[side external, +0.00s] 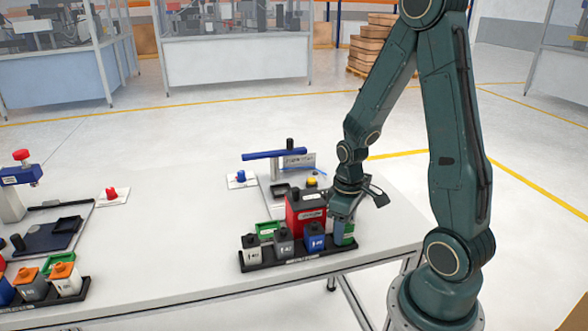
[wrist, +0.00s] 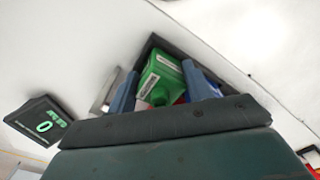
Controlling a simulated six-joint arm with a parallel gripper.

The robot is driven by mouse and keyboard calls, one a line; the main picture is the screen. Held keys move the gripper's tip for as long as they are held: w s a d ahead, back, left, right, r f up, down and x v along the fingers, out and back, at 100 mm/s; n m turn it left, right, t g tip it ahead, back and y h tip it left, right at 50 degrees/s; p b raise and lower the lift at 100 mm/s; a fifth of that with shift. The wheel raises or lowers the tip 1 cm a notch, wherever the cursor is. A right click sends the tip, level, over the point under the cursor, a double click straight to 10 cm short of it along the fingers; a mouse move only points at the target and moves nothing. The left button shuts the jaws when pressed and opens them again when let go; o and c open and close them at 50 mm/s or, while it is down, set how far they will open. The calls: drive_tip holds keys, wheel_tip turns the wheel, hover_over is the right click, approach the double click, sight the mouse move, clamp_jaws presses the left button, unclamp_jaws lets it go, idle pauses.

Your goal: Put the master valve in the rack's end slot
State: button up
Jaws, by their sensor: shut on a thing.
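A green block (wrist: 160,77) with a white label and a round neck, which I take for the master valve, is between my gripper's fingers (wrist: 164,88) in the wrist view. In the side view my gripper (side external: 343,222) points down at the right end of the black rack (side external: 283,264), shut on the green block (side external: 349,238). The block is upright at the rack's right end slot; its lower part is partly hidden, so I cannot tell if it is seated.
A red box (side external: 304,212) stands right behind the rack. A blue bar on a post (side external: 274,155) and a small black display (wrist: 40,122) are nearby. A second rack with orange-topped blocks (side external: 64,278) is at the left. The table between the two stations is clear.

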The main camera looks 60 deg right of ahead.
drive_tip(key=shift+f, duration=0.1)
drive_tip(key=o, duration=1)
drive_tip(key=shift+r, duration=6.1)
drive_tip(key=s+a+r+t, duration=0.5)
drive_tip(key=a+r, duration=0.5)
drive_tip(key=a, duration=0.2)
drive_tip(key=shift+s+a+r+t, duration=0.15)
drive_tip(key=shift+a+r+t, duration=0.15)
drive_tip(key=shift+a, duration=0.05)
